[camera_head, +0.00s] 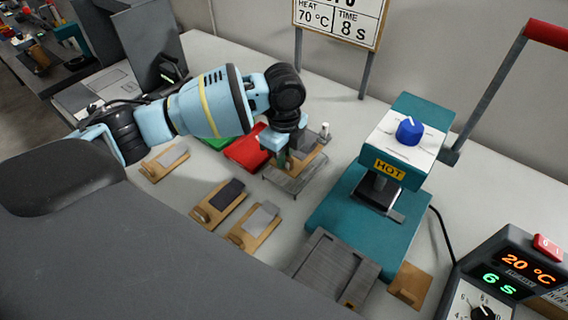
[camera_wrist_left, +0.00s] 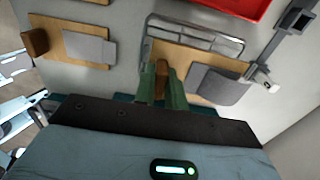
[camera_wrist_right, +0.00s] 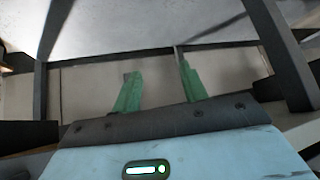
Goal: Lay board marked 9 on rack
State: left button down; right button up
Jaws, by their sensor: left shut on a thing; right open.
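My left gripper (camera_head: 281,158) is shut on the block grip of a wooden board (camera_head: 306,160). The board carries a dark grey piece and is over the wire rack (camera_head: 286,181). In the left wrist view the green fingers (camera_wrist_left: 162,85) pinch the block, and the board (camera_wrist_left: 195,60) and its grey piece (camera_wrist_left: 218,86) extend to the right. The rack's wires (camera_wrist_left: 196,30) show beyond the board. I cannot tell whether the board touches the rack, and no number is readable on it. My right gripper (camera_wrist_right: 158,88) is open, with nothing between its fingers.
Three similar boards lie in front: one left (camera_head: 153,171), one with a dark piece (camera_head: 204,214), one with a light piece (camera_head: 241,237).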

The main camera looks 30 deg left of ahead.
pick_arm(q)
jog(key=shift+w+a+f, duration=0.1)
jog(key=shift+f, duration=1.7)
jog(key=shift+f, duration=0.15)
jog(key=c, duration=1.5)
grip_release()
jog(key=shift+o, duration=0.2)
notch_tip(320, 180, up, 12)
jog(key=shift+r+p, duration=0.2)
jog(key=shift+p, duration=0.3)
jog(key=shift+f, duration=0.1)
